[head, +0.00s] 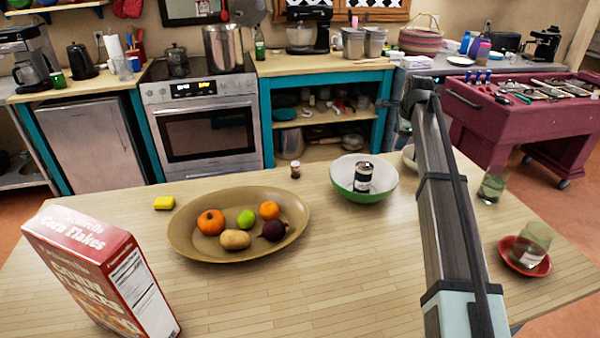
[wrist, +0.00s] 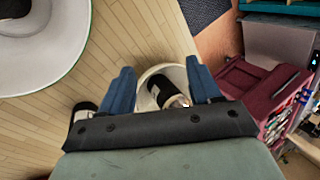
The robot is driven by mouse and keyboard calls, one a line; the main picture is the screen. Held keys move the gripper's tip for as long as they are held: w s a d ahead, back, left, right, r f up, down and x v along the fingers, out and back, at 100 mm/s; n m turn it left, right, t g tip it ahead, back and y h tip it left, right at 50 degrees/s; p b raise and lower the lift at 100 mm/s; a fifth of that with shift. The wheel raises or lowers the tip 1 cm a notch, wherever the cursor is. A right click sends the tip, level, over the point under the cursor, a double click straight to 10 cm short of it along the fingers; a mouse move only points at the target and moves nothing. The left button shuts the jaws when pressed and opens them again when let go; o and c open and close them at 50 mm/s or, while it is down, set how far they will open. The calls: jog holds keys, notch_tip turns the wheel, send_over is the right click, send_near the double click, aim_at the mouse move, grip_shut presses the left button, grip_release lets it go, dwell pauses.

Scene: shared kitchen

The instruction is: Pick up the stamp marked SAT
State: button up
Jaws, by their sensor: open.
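No marking reading SAT is legible in either view, so I cannot tell which thing is the stamp. In the wrist view, a dark cylindrical object with a pale band (wrist: 161,93) lies tilted in a small white bowl (wrist: 150,76). My gripper (wrist: 160,69) is open and empty, its blue fingers on either side of this bowl in the picture; I cannot tell the height between them. Another dark object with a pale part (wrist: 82,113) is left of the left finger, partly hidden. A dark-labelled can (head: 363,178) stands in a green-and-white bowl (head: 346,190).
A tan oval platter (head: 185,240) holds fruit and vegetables. A cereal box (head: 95,270) is at front left. A small brown jar (head: 295,171) and yellow sponge (head: 164,203) stand behind the platter. A green glass (head: 491,186) and red saucer (head: 508,255) with a glass are right.

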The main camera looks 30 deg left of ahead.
jog(key=s+a+r+m+g+y, duration=0.1)
jog(key=s+a+g, duration=0.1)
jog(key=s+a, duration=0.45)
jog(key=s+a+m+g+y, duration=0.1)
jog(key=s+a, duration=0.3)
jog(key=a, duration=0.5)
jog(key=g, duration=0.2)
send_near(296, 164)
jog(key=shift+m, duration=0.4)
jog(key=x, duration=1)
jog(key=shift+a+f, duration=0.2)
jog(key=shift+f, duration=0.15)
jog(key=shift+c, duration=0.4)
jog(key=c, duration=1.1)
